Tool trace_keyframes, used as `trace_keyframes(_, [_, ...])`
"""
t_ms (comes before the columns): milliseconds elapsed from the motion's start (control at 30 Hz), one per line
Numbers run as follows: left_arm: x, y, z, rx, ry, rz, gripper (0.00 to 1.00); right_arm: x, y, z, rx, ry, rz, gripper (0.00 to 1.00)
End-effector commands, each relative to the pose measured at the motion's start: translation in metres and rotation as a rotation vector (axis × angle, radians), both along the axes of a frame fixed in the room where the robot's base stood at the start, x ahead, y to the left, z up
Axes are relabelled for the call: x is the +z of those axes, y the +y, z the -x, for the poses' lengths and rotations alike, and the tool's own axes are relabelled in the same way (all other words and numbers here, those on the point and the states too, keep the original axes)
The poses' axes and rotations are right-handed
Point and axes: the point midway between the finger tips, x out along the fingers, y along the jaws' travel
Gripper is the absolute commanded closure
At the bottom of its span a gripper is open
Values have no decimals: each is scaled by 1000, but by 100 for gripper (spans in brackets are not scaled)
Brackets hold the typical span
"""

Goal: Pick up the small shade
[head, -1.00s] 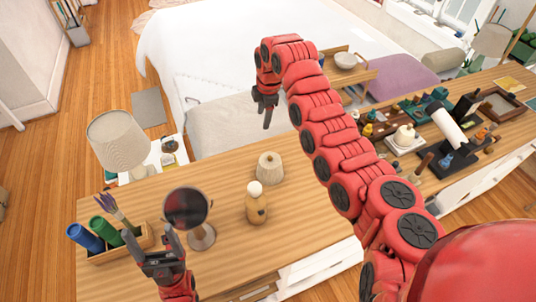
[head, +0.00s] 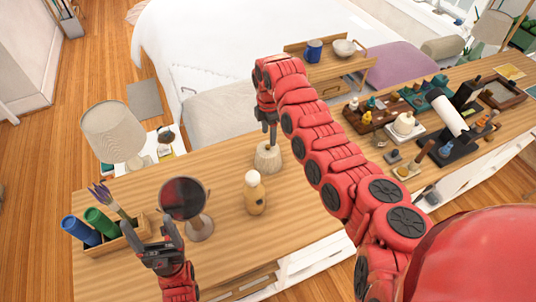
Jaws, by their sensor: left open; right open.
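The small shade (head: 267,159) is a pale, ribbed, dome-like piece standing upright on the wooden table (head: 315,215), near its back edge. My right gripper (head: 269,137) points down directly over it, open, with its fingertips overlapping the shade's top in the head view. I cannot tell whether the fingers touch it. My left gripper (head: 152,232) is open and empty over the front left of the table, in front of the round mirror.
A wooden bottle with a white round top (head: 255,193) stands close in front of the shade. A round mirror on a stand (head: 186,202), an organiser with rolls and brushes (head: 108,243) and a larger lamp (head: 114,132) are to the left. The table's right part is clear.

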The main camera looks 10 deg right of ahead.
Motion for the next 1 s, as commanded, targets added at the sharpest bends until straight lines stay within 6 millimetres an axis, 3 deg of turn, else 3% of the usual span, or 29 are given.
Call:
trace_keyframes(300, [-13,0,0,0,0,0,21,-47,3,-1,-1,1,-2,39])
trace_keyframes(533, [-11,0,0,0,0,0,21,-47,3,-1,-1,0,-1,41])
trace_keyframes(867, [-11,0,0,0,0,0,21,-47,2,-1,-2,0,-1,100])
trace_keyframes(1000, [-11,0,0,0,0,0,21,-47,2,-1,-2,0,-1,100])
